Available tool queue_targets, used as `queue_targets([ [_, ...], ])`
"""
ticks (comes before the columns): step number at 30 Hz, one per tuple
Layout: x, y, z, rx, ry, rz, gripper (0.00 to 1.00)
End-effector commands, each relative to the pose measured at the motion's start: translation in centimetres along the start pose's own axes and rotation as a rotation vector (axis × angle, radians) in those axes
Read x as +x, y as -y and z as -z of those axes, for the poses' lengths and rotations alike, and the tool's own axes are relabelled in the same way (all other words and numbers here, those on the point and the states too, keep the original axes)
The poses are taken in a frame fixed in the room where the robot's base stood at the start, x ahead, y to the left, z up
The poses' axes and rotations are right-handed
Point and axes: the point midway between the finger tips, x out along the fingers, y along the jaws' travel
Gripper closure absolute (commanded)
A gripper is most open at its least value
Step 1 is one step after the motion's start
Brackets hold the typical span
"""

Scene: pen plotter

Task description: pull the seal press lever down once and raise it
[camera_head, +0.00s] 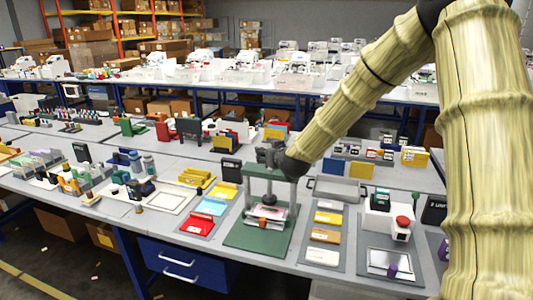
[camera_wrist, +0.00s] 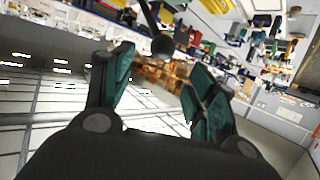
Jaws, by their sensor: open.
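The seal press has a green base plate (camera_head: 245,238), two grey posts and a dark green crossbar (camera_head: 268,173). A pale card with a reddish part (camera_head: 265,213) lies between the posts. My gripper (camera_head: 262,152) is at the top of the press, just above the crossbar, and hides part of it. In the wrist view, my gripper (camera_wrist: 158,68) is open, its teal-padded fingers apart. A dark rod with a round knob (camera_wrist: 162,45), which looks like the press lever, shows near the gap between the fingertips. I cannot tell whether the fingers touch it.
Coloured trays (camera_head: 208,207) stand left of the press, and a rack of envelopes (camera_head: 325,235) stands to its right. A white device with a red button (camera_head: 402,225) is farther right. Folders and stamps crowd the table behind, leaving little free room.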

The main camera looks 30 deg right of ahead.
Motion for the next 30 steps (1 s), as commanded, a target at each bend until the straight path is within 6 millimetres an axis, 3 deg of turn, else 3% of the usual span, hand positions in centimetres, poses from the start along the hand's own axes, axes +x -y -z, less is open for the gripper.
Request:
queue_targets([
  [7, -1.4, 0.0, 0.1, 0.0, -0.001, 0.0, 0.42],
  [23, -1.5, 0.0, -0.1, 0.0, 0.0, 0.0, 0.42],
  [26, -1.4, 0.4, -1.2, -0.003, 0.016, 0.004, 0.42],
  [30, -1.3, 1.9, -6.2, -0.011, 0.085, 0.019, 0.42],
])
